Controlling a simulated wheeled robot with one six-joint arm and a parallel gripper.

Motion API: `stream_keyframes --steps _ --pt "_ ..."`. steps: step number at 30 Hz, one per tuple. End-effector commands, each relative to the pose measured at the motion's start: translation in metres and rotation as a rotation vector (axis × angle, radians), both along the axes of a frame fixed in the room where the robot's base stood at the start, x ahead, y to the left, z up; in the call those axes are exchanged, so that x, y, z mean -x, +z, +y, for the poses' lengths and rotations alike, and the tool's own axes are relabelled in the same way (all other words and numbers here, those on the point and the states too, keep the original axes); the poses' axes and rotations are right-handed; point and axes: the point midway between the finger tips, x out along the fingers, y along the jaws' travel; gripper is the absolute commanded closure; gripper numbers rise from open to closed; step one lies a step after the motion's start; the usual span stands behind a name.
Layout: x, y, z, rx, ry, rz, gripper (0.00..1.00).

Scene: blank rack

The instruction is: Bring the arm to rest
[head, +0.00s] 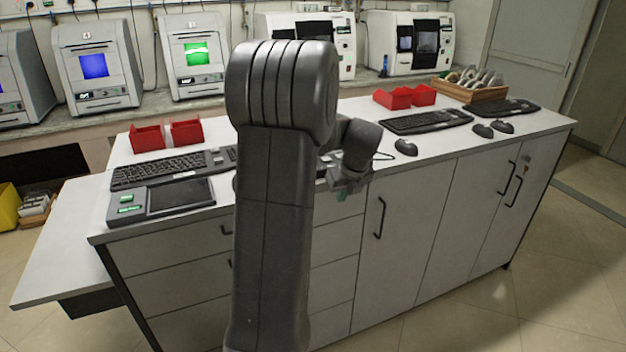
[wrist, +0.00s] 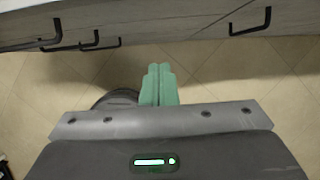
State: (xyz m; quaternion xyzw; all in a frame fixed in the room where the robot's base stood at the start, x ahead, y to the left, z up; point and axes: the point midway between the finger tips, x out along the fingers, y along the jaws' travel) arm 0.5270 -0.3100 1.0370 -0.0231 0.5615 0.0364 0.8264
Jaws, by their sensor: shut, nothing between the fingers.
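My gripper (wrist: 158,84) shows in the wrist view with its two green fingers side by side and touching, shut and empty. The tiled floor and the drawer fronts of the counter lie beyond it. In the head view my arm stands upright in the middle of the picture and bends over at the top. My gripper (head: 343,194) is partly hidden behind the arm, in front of the counter's drawer and door fronts.
The white counter (head: 420,150) runs across the view. On it are keyboards (head: 427,121), red bins (head: 405,97), a tablet-like device (head: 160,199) and a wooden tray (head: 470,91). Machines (head: 96,65) line the back bench. The floor (head: 560,270) at right is clear.

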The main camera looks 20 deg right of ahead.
Motion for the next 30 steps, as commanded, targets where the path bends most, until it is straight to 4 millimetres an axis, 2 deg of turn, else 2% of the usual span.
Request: stream_keyframes --steps 9,14,27,30 --pt "0.0 0.0 0.0 0.0 0.0 0.0 1.0" --pt "-0.004 -0.009 0.0 -0.001 0.0 0.001 1.0" --pt "-0.032 -0.082 0.003 -0.002 0.001 0.003 1.0" --pt "-0.043 -0.092 0.006 0.0 0.001 0.001 1.0"
